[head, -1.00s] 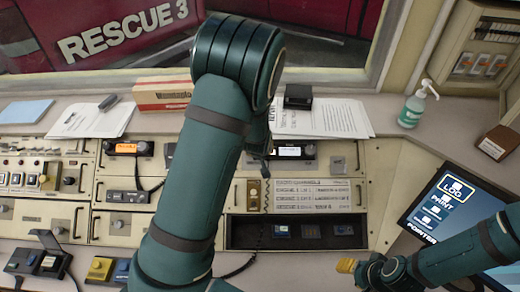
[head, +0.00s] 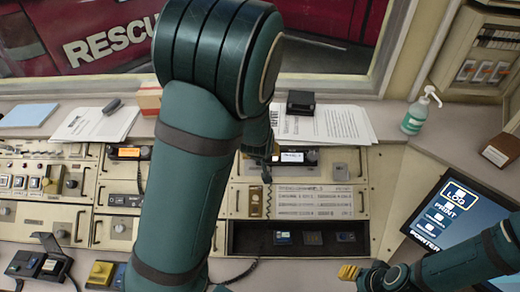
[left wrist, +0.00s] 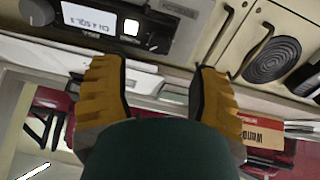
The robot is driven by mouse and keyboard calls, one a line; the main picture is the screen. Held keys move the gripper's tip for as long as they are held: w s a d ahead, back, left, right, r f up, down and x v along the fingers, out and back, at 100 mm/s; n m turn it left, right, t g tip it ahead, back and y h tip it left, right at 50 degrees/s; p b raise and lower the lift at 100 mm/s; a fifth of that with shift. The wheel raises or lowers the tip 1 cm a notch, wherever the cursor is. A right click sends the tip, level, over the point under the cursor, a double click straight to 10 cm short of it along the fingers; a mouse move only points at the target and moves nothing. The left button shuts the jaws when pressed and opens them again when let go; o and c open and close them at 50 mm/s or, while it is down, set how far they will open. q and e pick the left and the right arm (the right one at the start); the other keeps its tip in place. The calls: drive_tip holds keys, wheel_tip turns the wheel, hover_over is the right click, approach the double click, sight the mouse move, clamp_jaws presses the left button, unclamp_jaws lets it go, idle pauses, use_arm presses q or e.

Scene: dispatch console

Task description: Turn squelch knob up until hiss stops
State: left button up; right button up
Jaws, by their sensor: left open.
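A dark radio (head: 312,158) with a lit white display sits in the console just right of my left arm. In the left wrist view its display (left wrist: 88,25) appears upside down and seems to read CH 4 SQL 3. A round dark knob (left wrist: 38,12) is at that view's top left corner; I cannot tell whether it is the squelch knob. My left gripper (left wrist: 162,95) is open, its yellow fingers apart with nothing visible between them, near the radio's face.
Another radio (head: 130,152) with an orange display is at the left. Papers (head: 335,124), a black box (head: 300,102) and a sanitizer bottle (head: 416,114) stand on the back ledge. A touchscreen (head: 450,210) is at the right, beside my right arm.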

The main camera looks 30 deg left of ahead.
use_arm(q)
drive_tip(key=shift+v, duration=2.3)
drive_tip(key=shift+f, duration=0.1)
